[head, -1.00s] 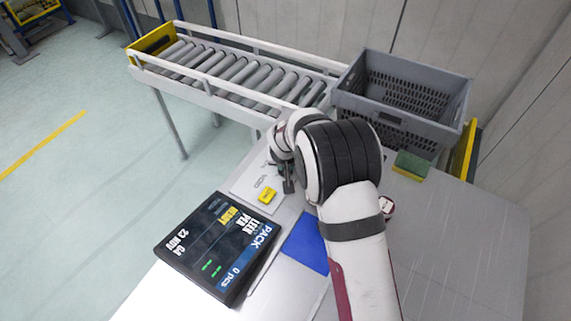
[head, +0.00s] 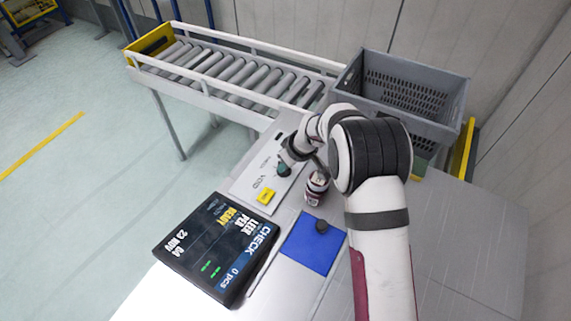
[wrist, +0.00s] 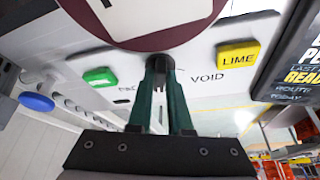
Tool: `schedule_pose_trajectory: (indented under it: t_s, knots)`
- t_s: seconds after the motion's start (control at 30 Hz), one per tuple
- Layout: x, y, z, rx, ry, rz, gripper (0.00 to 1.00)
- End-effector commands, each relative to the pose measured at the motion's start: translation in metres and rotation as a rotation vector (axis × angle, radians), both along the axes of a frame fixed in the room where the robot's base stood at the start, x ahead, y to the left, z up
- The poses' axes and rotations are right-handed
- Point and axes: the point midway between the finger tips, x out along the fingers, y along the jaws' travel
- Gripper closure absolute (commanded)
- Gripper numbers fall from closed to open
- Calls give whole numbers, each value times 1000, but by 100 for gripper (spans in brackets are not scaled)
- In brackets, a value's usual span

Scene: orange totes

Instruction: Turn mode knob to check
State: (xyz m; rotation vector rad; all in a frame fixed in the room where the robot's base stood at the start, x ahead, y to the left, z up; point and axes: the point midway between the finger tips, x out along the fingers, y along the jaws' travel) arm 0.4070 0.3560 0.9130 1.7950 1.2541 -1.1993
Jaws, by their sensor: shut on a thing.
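The mode knob (wrist: 159,64) is a small dark knob on the pale control panel (head: 245,184), between the printed words in the wrist view. My gripper (wrist: 160,80) has its two green fingers closed on the knob. In the head view my gripper (head: 284,168) is down at the panel, and it hides most of the knob. The screen (head: 190,276) beside the panel reads "CHECK" and "READY". A yellow LIME button (wrist: 238,55) sits on the panel, with "VOID" printed between it and the knob.
A small jar (head: 316,189) stands right of the panel, close to my wrist. A blue mat (head: 307,250) with a black puck (head: 321,227) lies nearer. A grey crate (head: 436,127) and a roller conveyor (head: 220,78) are behind. The table's right side is clear.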

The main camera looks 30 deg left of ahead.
Motion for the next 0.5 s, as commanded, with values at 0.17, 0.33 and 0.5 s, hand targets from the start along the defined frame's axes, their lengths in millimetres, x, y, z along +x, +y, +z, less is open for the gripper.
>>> schedule_pose_trajectory:
  t_s: [0.17,0.33,0.5]
  knots:
    - [2,-1,0,0,1,133,100]
    - [3,-1,0,0,0,234,100]
    - [3,-1,0,-1,1,301,100]
